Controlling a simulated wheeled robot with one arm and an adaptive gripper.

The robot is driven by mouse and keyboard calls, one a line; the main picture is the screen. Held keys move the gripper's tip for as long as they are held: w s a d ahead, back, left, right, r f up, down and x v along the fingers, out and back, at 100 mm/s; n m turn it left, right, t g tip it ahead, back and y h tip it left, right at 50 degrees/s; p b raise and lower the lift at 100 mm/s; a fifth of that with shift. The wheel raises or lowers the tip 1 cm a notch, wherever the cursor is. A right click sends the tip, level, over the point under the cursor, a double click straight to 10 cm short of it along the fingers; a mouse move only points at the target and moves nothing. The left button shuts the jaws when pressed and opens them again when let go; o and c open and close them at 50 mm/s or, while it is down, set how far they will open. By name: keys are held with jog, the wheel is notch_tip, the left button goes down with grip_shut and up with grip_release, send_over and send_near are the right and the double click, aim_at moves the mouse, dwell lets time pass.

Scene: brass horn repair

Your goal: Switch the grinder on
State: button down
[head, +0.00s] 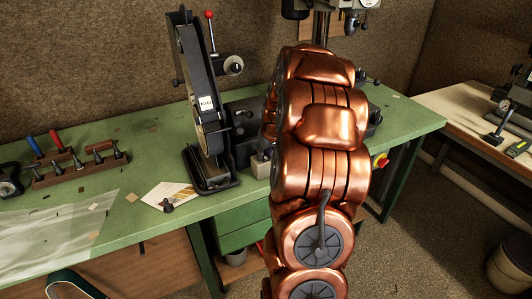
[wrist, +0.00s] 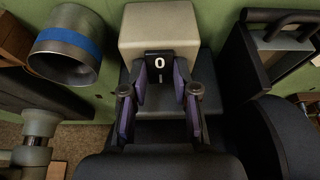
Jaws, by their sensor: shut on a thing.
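The grinder (head: 205,120), a tall dark belt machine with a red-knobbed lever, stands on the green bench in the head view. A pale grey switch box (head: 261,163) stands just right of its base, partly hidden by my arm. In the wrist view the box (wrist: 160,28) is straight ahead. Its black rocker switch (wrist: 159,65) carries a white O above a white I. My gripper (wrist: 160,82) has its two purple-padded fingers on either side of the rocker, shut on it. In the head view my arm hides the gripper.
A metal cylinder with a blue band (wrist: 68,45) is at left in the wrist view. A dark handled frame (wrist: 280,38) stands close at right. The green bench (head: 120,215) also holds a tool rack (head: 80,170) and a card (head: 170,195).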

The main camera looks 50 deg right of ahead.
jog(key=shift+w+d, duration=0.1)
jog(key=shift+w+d+g+y+b, duration=0.1)
jog(key=shift+w+g+y+b, duration=0.15)
jog(key=shift+g, duration=0.4)
jog(key=shift+g+y+b, duration=0.15)
jog(key=shift+g+b, duration=0.15)
jog(key=shift+g, duration=0.35)
jog(key=shift+w+g, duration=0.1)
jog(key=shift+g, duration=0.5)
jog(key=shift+r+g+y, duration=0.1)
jog(key=shift+g+y, duration=0.2)
jog(key=c, duration=0.9)
grip_release()
jog(key=shift+r, duration=0.15)
notch_tip(320, 180, up, 12)
jog(key=shift+w+f, duration=0.1)
jog(key=shift+f, duration=0.05)
